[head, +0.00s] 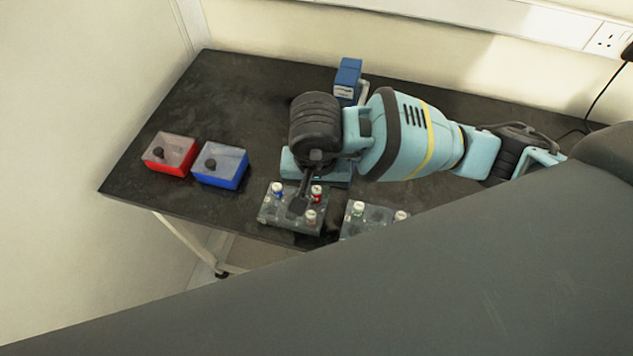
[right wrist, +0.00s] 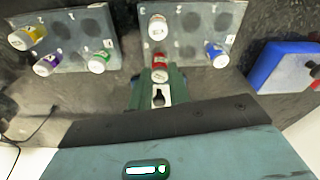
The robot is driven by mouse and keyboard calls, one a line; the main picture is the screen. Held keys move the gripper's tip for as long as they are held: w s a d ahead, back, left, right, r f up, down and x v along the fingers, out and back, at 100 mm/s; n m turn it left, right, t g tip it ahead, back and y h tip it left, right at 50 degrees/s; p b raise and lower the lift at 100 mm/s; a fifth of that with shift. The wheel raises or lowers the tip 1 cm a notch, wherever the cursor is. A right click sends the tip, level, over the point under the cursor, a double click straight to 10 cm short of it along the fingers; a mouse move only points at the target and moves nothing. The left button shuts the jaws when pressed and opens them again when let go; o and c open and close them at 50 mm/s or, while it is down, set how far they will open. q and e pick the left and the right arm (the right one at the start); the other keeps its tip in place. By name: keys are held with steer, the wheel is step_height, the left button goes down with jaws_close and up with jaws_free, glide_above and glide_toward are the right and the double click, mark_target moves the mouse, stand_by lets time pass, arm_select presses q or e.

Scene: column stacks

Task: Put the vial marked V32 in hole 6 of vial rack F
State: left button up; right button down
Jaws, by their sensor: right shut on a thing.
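My right gripper (head: 300,205) reaches down over the left clear rack (head: 291,228) in the head view. In the right wrist view its fingers (right wrist: 160,90) are shut on a red vial (right wrist: 160,66) with a white cap, at that rack's edge (right wrist: 180,60). The red vial also shows in the head view (head: 317,193). I cannot tell whether its lower end is in a hole. A blue vial (right wrist: 217,55) and a pale-capped vial (right wrist: 158,27) stand in the same rack. The V32 mark and the rack letters are too small to read. My left gripper is not in view.
A second rack (right wrist: 72,57) beside it holds yellow (right wrist: 27,36), purple (right wrist: 47,64) and green (right wrist: 99,61) vials. A red box (head: 170,155) and a blue box (head: 220,166) stand left. A blue device (head: 347,80) is behind. The dark table's (head: 235,90) back left is clear.

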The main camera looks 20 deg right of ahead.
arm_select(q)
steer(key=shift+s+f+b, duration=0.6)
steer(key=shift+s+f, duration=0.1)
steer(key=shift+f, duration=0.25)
arm_select(e)
steer(key=shift+f, duration=1.15)
stand_by(0.6)
steer(key=c, duration=1.2)
jaws_free()
steer(key=shift+c, duration=0.2)
steer(key=shift+o, duration=0.3)
steer(key=shift+o, duration=1.3)
steer(key=shift+r, duration=0.1)
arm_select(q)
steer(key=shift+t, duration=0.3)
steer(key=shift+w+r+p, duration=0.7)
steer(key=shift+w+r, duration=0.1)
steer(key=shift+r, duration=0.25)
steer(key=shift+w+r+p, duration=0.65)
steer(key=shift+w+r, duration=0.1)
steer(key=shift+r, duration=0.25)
arm_select(e)
steer(key=shift+r, duration=2.95)
